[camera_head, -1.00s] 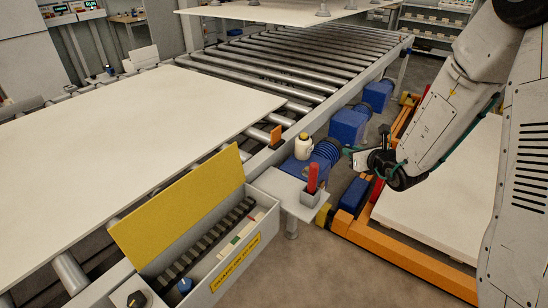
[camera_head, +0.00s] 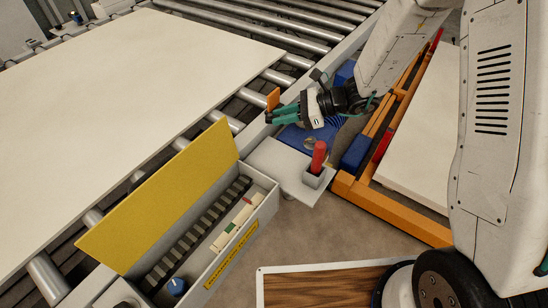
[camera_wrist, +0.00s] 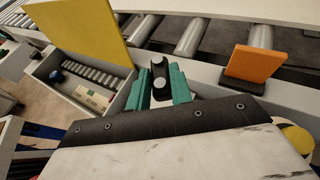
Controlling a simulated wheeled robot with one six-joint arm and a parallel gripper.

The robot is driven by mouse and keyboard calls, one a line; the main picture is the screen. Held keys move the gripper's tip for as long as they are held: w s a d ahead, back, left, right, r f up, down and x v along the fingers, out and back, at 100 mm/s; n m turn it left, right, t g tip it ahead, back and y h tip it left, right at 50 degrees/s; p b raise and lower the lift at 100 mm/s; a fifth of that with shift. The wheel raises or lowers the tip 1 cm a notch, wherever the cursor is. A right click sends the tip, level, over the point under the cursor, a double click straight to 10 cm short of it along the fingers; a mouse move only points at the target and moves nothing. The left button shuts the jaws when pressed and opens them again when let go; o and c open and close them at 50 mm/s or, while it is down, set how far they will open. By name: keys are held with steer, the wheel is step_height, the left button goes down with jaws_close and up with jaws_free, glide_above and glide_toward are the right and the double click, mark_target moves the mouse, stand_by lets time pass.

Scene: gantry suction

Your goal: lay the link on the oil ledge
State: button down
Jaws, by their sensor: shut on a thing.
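My gripper (camera_head: 270,117) hangs over the conveyor's side edge. In the wrist view its green fingers (camera_wrist: 160,88) are shut on a dark link (camera_wrist: 159,72) with a round grey pin end.
An open grey box (camera_head: 235,245) with a yellow lid (camera_head: 165,200) holds a dark chain, pale blocks and a blue knob (camera_head: 178,287). An orange tag (camera_head: 273,98) stands on the conveyor edge; a yellow round thing (camera_wrist: 297,138) is near my gripper. An orange frame (camera_head: 390,210) lies right.

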steer(key=s+a+n+g, duration=0.1)
steer(key=s+n+g, duration=0.1)
steer(key=s+g, duration=0.1)
glide_above(278, 159)
steer(key=shift+n, duration=0.3)
step_height(278, 159, down, 6)
steer(key=shift+f, duration=0.1)
steer(key=shift+w+f, duration=0.1)
steer(key=shift+f, duration=2.25)
steer(key=shift+f, duration=0.1)
steer(key=c, duration=1.3)
jaws_free()
steer(key=shift+o, duration=0.2)
